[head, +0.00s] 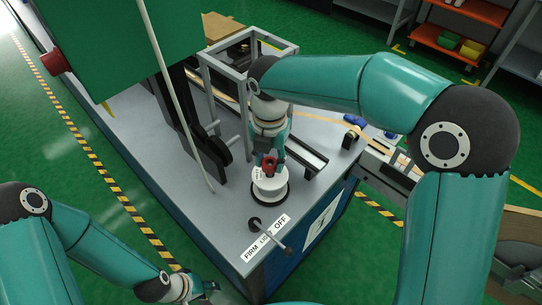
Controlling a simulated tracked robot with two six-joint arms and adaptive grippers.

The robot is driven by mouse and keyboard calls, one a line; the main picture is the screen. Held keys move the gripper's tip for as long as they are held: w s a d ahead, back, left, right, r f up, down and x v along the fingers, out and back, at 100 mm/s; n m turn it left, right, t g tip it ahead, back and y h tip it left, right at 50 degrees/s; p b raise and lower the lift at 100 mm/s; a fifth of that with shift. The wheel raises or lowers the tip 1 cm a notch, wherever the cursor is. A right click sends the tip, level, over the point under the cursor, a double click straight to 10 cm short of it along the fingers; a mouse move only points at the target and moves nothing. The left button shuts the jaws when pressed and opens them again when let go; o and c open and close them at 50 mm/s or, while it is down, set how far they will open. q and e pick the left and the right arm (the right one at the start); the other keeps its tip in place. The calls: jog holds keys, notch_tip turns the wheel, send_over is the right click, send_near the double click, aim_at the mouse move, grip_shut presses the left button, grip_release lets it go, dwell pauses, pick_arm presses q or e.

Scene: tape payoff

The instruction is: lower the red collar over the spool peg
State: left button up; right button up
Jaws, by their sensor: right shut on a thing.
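The red collar (267,163) is small and sits just above the top of the white spool (269,183). The spool rests on a dark round base near the front corner of the grey bench. My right gripper (268,156) points down over the spool and is shut on the collar. The peg is hidden under the collar and gripper, so I cannot tell whether the collar is around it. My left gripper (213,293) is low at the bottom edge, left of the bench corner and away from the spool. Its fingers are too small and cut off to read.
A lever with a dark knob (254,224) and a label reading FIRM and OFF (266,238) lie in front of the spool. A grey frame (212,90) and a thin pale rod (178,95) stand behind and left. A dark rail (305,158) lies right of the spool.

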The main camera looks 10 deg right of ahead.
jog(key=shift+f+b, duration=0.55)
jog(key=shift+f, duration=0.5)
jog(key=o, duration=1.2)
notch_tip(320, 180, up, 12)
jog(key=shift+f, duration=0.1)
